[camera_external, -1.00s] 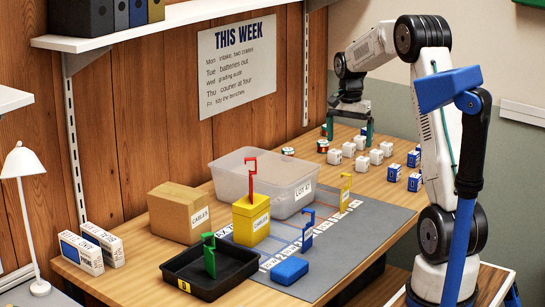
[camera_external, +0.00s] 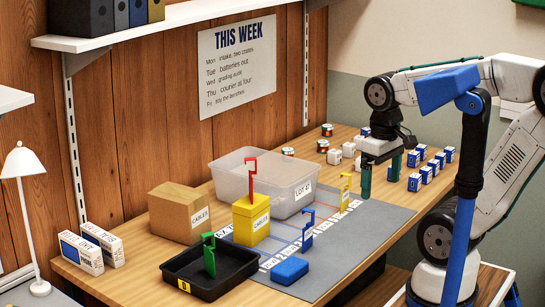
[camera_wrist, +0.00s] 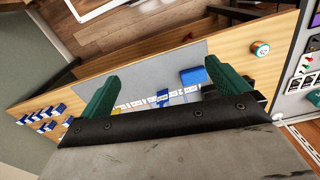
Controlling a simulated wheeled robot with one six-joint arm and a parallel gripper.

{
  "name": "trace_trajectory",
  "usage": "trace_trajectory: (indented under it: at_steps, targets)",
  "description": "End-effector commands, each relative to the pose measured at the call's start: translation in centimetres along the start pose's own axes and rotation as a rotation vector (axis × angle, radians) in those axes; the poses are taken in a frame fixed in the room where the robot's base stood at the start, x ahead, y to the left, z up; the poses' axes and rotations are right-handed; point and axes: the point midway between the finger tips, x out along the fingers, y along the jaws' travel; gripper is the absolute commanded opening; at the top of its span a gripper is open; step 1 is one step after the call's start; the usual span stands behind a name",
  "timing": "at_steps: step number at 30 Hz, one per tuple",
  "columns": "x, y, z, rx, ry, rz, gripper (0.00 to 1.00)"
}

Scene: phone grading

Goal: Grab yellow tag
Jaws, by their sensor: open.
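The yellow tag (camera_external: 345,190) stands upright at the far right end of the labelled strip on the grey mat (camera_external: 385,215). My gripper (camera_external: 381,187) is above the mat's far right corner, to the right of the yellow tag and apart from it. Its green fingers point down and are spread with nothing between them. In the wrist view my gripper (camera_wrist: 158,82) is open too. A small yellow bit (camera_wrist: 116,108) shows there near the left finger, mostly hidden by the gripper body.
A blue tag (camera_external: 307,232) stands left of the yellow one. A red tag (camera_external: 251,175) stands on a yellow box (camera_external: 250,220), a green tag (camera_external: 209,258) in a black tray (camera_external: 225,285). A clear bin (camera_external: 265,185) stands behind. Several white and blue cubes (camera_external: 415,182) lie at the right.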

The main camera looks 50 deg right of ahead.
Motion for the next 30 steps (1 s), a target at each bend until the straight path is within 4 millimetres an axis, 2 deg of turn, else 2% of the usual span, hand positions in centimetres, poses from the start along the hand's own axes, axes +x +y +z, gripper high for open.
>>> trace_trajectory:
  at_steps: [3,11,14,15,23,26,29,30]
  targets:
    - [-0.3,-1.2,1.7,-0.061,0.059,-0.002,1.0]
    - [-1.3,-2.1,2.1,-0.112,0.109,-0.007,1.0]
    - [-1.3,-2.1,2.1,-0.111,0.109,-0.007,0.78]
    - [-1.3,-2.1,2.1,-0.111,0.109,-0.007,0.75]
    - [-1.3,-2.0,1.9,-0.106,0.112,-0.004,0.75]
    - [-1.1,-1.1,0.2,-0.083,0.139,0.023,0.75]
    - [-0.6,1.2,-3.6,-0.037,0.204,0.086,0.75]
    - [-0.4,2.6,-5.6,-0.018,0.24,0.12,0.75]
